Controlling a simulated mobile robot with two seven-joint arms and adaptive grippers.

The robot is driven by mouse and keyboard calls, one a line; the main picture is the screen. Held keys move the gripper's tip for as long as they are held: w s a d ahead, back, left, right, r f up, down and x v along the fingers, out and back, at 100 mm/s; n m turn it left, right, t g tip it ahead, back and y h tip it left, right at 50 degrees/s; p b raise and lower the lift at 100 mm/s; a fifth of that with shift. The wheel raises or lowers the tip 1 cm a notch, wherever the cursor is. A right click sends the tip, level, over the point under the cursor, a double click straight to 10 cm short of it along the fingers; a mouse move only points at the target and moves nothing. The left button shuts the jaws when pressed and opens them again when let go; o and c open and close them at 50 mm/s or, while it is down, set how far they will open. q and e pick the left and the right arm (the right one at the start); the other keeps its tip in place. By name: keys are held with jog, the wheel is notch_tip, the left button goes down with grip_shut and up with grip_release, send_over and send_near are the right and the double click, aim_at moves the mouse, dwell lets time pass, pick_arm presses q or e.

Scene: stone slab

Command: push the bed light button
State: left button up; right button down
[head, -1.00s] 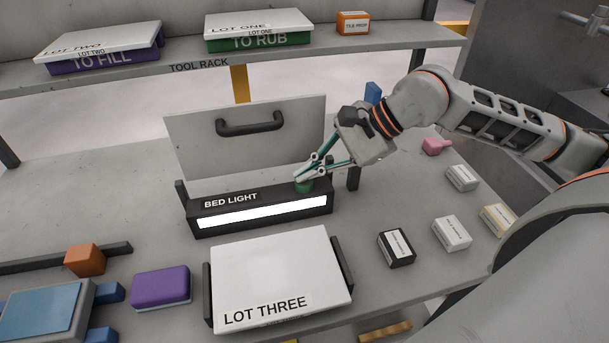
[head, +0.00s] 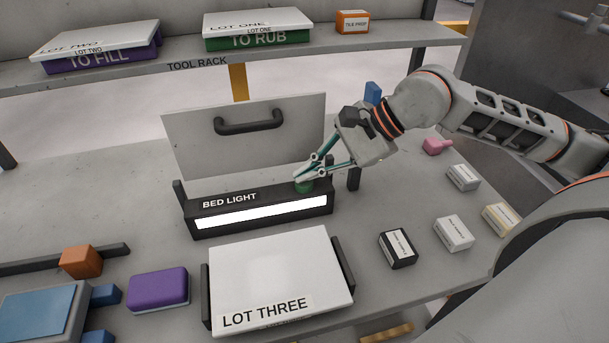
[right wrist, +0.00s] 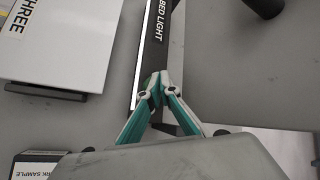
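The bed light (head: 262,211) is a long black box labelled BED LIGHT with a bright white strip along its front; it also shows in the right wrist view (right wrist: 157,45). Its green button (head: 304,187) is on top near the right end. My right gripper (head: 300,178) has its fingertips together, right at the button, and seems to touch it; part of the button is hidden by the fingers. My left gripper is not in view.
A grey panel with a black handle (head: 248,123) stands behind the bed light. The white LOT THREE box (head: 268,275) lies in front. Small labelled blocks (head: 398,248) sit at the right. The tool rack shelf (head: 200,66) runs across the back.

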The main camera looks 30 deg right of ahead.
aim_at(308, 181)
jog(key=shift+s+d+f, duration=0.1)
jog(key=shift+d+f, duration=0.05)
jog(key=shift+f, duration=0.65)
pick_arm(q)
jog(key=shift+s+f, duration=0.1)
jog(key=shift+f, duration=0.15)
pick_arm(e)
jog(key=shift+r, duration=0.1)
jog(key=shift+w+r+p, duration=0.25)
jog(key=shift+r+p, duration=0.3)
jog(key=shift+r, duration=0.65)
jog(key=shift+r+p, duration=0.95)
jog(key=shift+r, duration=1.2)
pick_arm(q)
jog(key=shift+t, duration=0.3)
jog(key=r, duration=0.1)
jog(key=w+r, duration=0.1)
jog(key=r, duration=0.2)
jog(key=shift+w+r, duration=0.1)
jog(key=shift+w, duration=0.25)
